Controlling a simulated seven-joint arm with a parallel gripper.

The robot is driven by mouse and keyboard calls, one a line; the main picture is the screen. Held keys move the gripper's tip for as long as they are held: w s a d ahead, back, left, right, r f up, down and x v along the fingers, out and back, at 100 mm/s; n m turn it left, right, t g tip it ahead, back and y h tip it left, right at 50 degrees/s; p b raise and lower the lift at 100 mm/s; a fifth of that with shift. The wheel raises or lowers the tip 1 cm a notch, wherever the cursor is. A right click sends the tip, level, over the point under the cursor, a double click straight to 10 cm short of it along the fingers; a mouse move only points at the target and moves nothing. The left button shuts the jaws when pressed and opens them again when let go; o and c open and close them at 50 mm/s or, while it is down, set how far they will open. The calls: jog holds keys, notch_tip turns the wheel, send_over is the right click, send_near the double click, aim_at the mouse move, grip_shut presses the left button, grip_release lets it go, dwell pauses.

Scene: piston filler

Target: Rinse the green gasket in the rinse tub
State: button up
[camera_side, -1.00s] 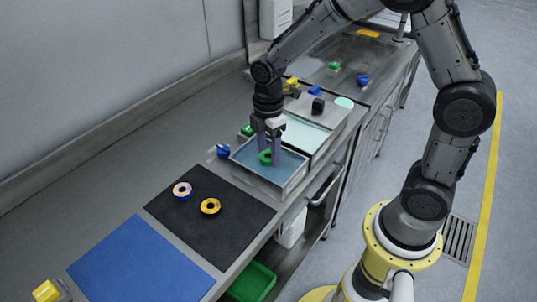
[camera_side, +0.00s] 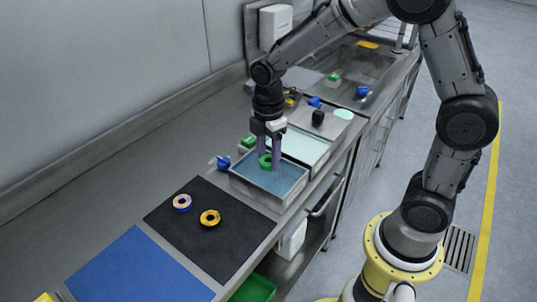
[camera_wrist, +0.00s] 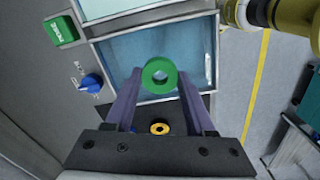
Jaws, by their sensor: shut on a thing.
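The green gasket (camera_side: 265,162) is a ring held between the fingertips of my gripper (camera_side: 269,160). In the wrist view the gasket (camera_wrist: 160,75) sits between the two purple fingers (camera_wrist: 159,92), its hole facing the camera. My gripper is shut on it. The rinse tub seems to be the near metal tub with blue water (camera_side: 290,183); it also shows in the wrist view (camera_wrist: 204,55). The gasket is over the tub's left part in the side view. I cannot tell whether it touches the water.
A second tub with pale liquid (camera_side: 306,148) adjoins behind. A blue knob (camera_side: 222,162) and a green labelled block (camera_side: 248,142) stand left of the tubs. A black mat (camera_side: 215,238) holds a yellow ring (camera_side: 210,218) and a purple-and-tan ring (camera_side: 182,202). A blue mat (camera_side: 140,268) lies nearer.

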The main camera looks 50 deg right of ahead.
jog(key=shift+r, duration=0.1)
dwell(0.5)
jog(key=shift+r, duration=1.95)
